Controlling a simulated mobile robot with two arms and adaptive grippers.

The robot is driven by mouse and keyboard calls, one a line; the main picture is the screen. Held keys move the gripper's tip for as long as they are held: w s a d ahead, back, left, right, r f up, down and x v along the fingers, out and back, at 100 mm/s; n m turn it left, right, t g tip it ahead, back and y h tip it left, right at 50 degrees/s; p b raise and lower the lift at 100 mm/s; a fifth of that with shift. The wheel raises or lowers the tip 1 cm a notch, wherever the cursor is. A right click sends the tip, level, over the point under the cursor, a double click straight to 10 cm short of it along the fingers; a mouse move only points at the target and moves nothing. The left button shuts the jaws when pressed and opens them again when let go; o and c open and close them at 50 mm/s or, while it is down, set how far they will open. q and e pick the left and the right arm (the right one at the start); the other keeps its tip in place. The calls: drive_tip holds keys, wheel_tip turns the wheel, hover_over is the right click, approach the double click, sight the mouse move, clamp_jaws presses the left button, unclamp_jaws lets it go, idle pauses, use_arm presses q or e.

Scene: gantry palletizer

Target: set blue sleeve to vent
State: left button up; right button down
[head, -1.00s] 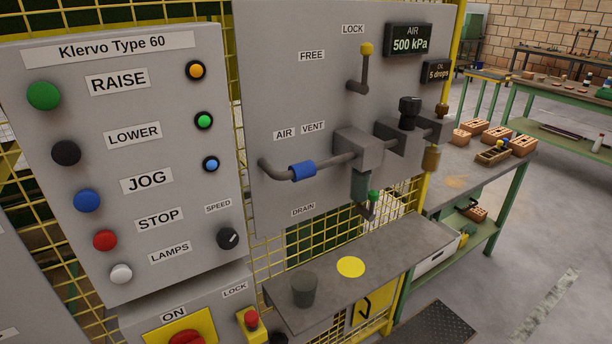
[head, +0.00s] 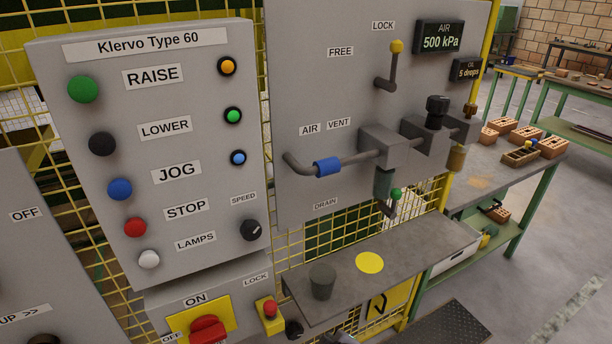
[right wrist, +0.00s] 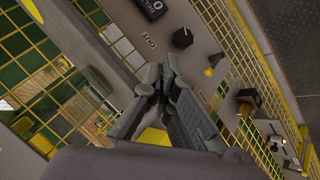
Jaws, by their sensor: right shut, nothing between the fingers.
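The blue sleeve (head: 327,167) sits around a grey bent pipe (head: 358,158) on the upright grey panel. The AIR label (head: 310,129) and the VENT label (head: 338,124) are above it, AIR to the left and VENT to the right. The pipe runs right into a grey valve block (head: 381,146). My right gripper (right wrist: 163,75) shows in the right wrist view, its fingers together and empty. The sleeve cannot be made out in that view. My left gripper is in no view.
A button box (head: 150,150) stands left of the panel. A lever with a yellow knob (head: 396,47) and a green-knobbed drain handle (head: 396,194) stick out near the pipe. Below, a grey shelf (head: 420,245) bears a dark cup (head: 321,282). Yellow mesh lies behind.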

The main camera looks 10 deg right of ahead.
sight(327, 167)
drive_tip(key=w+a+r+n+t, duration=0.2)
drive_tip(key=a+r+n+t, duration=0.1)
drive_tip(key=r, duration=0.8)
drive_tip(key=w+a+r+n+t, duration=0.2)
drive_tip(key=w+r, duration=0.1)
drive_tip(key=r, duration=0.8)
drive_tip(key=s+a+r+n+t, duration=0.1)
drive_tip(key=s+r+n+t, duration=0.1)
drive_tip(key=r, duration=0.5)
drive_tip(key=s+r+n+t+y, duration=0.1)
drive_tip(key=s+r+t, duration=0.1)
drive_tip(key=r, duration=0.6)
drive_tip(key=shift+s+a+r+n, duration=0.15)
drive_tip(key=shift+s+a+n, duration=0.2)
drive_tip(key=shift+a+n, duration=0.05)
drive_tip(key=w+d+p, duration=0.3)
drive_tip(key=w+p, duration=0.1)
drive_tip(key=w, duration=0.7)
drive_tip(key=shift+w+p, duration=0.15)
drive_tip(key=shift+p, duration=0.2)
